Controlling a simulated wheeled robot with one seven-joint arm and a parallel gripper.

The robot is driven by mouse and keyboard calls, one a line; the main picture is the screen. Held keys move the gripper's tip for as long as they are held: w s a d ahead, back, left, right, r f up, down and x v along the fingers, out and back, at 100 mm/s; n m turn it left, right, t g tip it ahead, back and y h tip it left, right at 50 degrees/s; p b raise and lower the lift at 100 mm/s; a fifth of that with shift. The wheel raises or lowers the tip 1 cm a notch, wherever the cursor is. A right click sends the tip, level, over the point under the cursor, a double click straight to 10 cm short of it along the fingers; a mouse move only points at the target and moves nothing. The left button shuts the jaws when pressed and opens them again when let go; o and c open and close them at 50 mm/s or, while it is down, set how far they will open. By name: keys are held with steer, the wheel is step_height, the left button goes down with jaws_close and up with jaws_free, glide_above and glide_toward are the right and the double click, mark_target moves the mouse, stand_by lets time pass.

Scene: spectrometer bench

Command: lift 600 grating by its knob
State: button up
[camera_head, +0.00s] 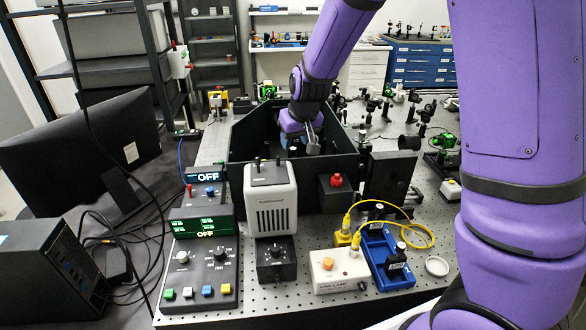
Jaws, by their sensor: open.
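My purple arm reaches into the open-topped black box (243,142) on the bench. My gripper (313,148) is small in this view, open and pointing down inside the box. A small dark knob-like part (294,152) shows just left of the fingers, and I cannot tell whether they touch. I cannot read a 600 label on it, and the box wall hides its lower part. A blue tray (403,284) at the front right holds black-knobbed blocks with white labels, one of them a front block (396,263). Their labels are too small to read surely.
A grey vented housing (271,205) and a control panel with OFF displays (198,278) stand in front of the box. A white lamp box (337,272) with a yellow cable (432,236) sits beside the tray. A round cap (437,266) lies right. Optics crowd the back right.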

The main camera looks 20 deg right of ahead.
mark_target(294, 149)
steer(key=shift+x, duration=1.55)
steer(key=shift+s+d, duration=0.1)
jaws_close()
